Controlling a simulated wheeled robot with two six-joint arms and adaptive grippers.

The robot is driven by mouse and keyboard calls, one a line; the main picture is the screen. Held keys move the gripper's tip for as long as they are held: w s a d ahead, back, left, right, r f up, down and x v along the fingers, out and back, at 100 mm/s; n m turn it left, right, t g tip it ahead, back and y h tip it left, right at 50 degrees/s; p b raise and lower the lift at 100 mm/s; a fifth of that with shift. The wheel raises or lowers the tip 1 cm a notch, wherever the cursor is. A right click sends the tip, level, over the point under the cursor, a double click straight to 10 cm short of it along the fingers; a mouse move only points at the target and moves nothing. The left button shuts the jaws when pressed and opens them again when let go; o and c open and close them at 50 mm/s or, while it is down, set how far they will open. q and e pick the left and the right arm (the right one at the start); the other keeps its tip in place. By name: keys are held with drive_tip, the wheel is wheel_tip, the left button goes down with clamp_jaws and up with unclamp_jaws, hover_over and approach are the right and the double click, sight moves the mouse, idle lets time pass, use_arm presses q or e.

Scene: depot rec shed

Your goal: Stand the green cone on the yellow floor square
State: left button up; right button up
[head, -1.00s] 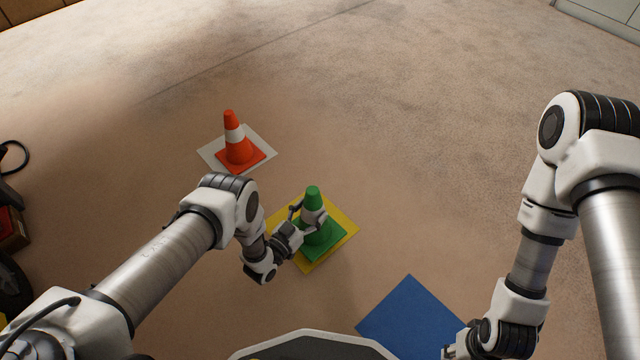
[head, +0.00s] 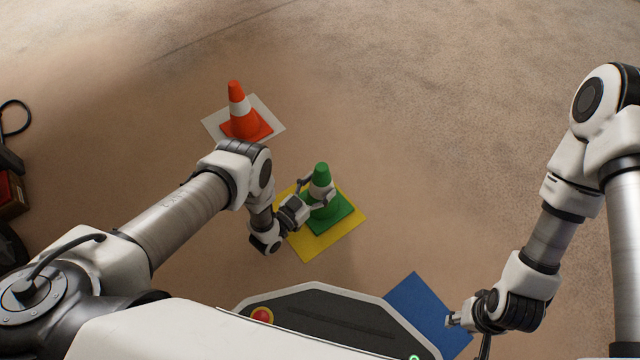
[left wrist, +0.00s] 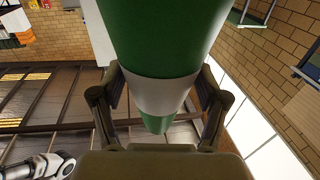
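The green cone (head: 322,172) with a white band is upright over the yellow floor square (head: 304,250), within its outline in the head view. The cone's base sits towards the square's far right, with more yellow showing in front. I cannot tell whether the base touches the square or is a little above it. My left gripper (head: 318,194) is shut on the cone at its white band. In the left wrist view the fingers (left wrist: 160,92) press on both sides of the cone (left wrist: 155,30). My right gripper (head: 452,320) is by the blue square; its finger opening is unclear.
An orange cone (head: 238,105) with a white band stands on a pale square (head: 215,124) behind my left arm. A blue floor square (head: 415,297) lies at front right. Dark and red objects (head: 12,190) are at the left edge. Floor beyond is clear.

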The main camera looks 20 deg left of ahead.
use_arm(q)
drive_tip(key=shift+o, duration=0.7)
drive_tip(key=shift+r, duration=0.15)
drive_tip(key=p+v, duration=0.4)
drive_tip(key=v, duration=0.8)
